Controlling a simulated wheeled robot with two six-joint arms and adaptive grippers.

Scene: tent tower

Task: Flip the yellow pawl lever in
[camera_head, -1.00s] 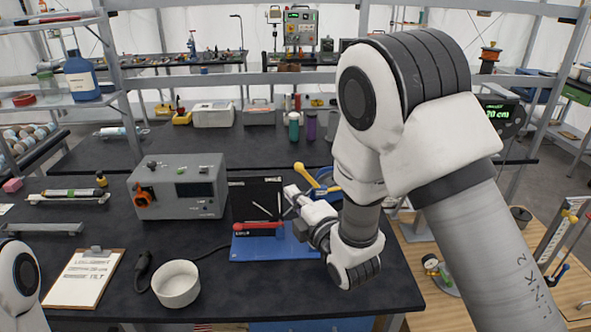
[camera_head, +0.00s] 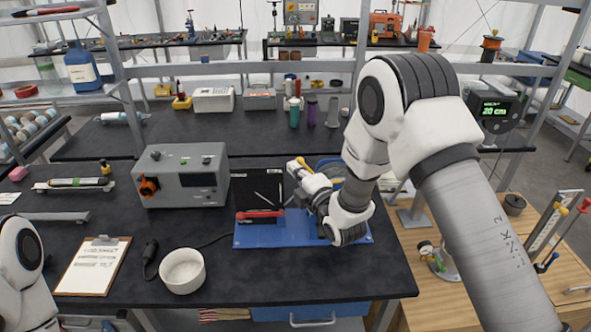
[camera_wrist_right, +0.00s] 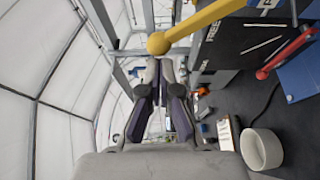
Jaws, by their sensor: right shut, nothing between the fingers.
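The yellow pawl lever (camera_head: 298,162) stands at the back of the blue-based device (camera_head: 270,237) and is partly hidden behind my right gripper in the head view. In the right wrist view the yellow lever (camera_wrist_right: 197,21) reaches in from the top right and ends in a round ball. My right gripper (camera_head: 291,170) is shut and empty, its tips close to the lever. In the wrist view the fingertips (camera_wrist_right: 160,66) sit just below the ball; I cannot tell whether they touch. A red handle (camera_head: 260,214) lies at the device's front left. My left gripper is out of frame.
A grey box with an orange knob (camera_head: 180,175) stands left of the device. A white bowl (camera_head: 183,270) and a clipboard (camera_head: 93,266) lie at the front left. Bottles (camera_head: 294,112) stand behind. The dark bench is clear at the front middle.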

